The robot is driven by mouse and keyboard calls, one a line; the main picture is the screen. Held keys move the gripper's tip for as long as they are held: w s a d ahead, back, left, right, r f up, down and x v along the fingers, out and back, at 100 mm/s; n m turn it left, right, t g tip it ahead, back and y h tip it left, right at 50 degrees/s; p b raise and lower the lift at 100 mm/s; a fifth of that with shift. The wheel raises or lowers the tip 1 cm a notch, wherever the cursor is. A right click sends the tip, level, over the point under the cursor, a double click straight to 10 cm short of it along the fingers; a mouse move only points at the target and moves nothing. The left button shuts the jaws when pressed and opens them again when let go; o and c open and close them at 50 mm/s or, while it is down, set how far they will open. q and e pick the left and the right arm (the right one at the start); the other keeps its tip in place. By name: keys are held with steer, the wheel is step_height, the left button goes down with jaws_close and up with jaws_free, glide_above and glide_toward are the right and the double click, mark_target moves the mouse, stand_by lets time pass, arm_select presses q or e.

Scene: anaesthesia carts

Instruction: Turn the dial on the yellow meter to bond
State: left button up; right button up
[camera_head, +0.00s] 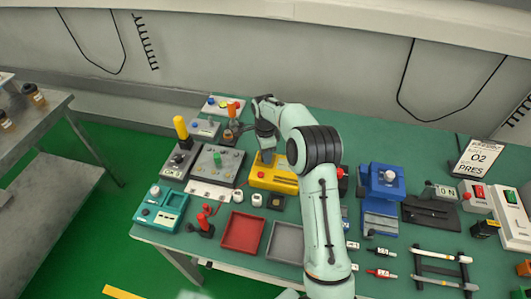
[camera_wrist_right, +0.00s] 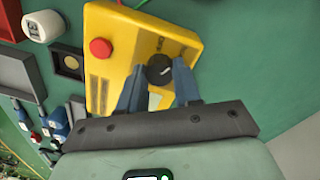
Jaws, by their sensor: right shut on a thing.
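The yellow meter (camera_head: 284,182) lies on the green table top in the head view, with a red button on its left part. In the right wrist view the yellow meter (camera_wrist_right: 115,50) shows its red button (camera_wrist_right: 101,47) and a round black dial (camera_wrist_right: 159,70) with a short white mark. My right gripper (camera_head: 267,156) reaches down onto the meter. In the wrist view the blue fingers of my right gripper (camera_wrist_right: 158,78) are shut on the dial, one on each side. My left gripper is out of view.
A red tray (camera_head: 243,232) and a grey tray (camera_head: 286,242) lie in front of the meter. A grey box with a green knob (camera_head: 215,160) stands left of it. A blue device (camera_head: 385,183) stands to the right, beyond my arm. Free table is behind the meter.

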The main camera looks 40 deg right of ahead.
steer(key=shift+m, duration=0.9)
steer(key=o, duration=1.1)
steer(key=shift+c, duration=0.2)
step_height(320, 180, up, 13)
steer(key=shift+w+d+r, duration=0.2)
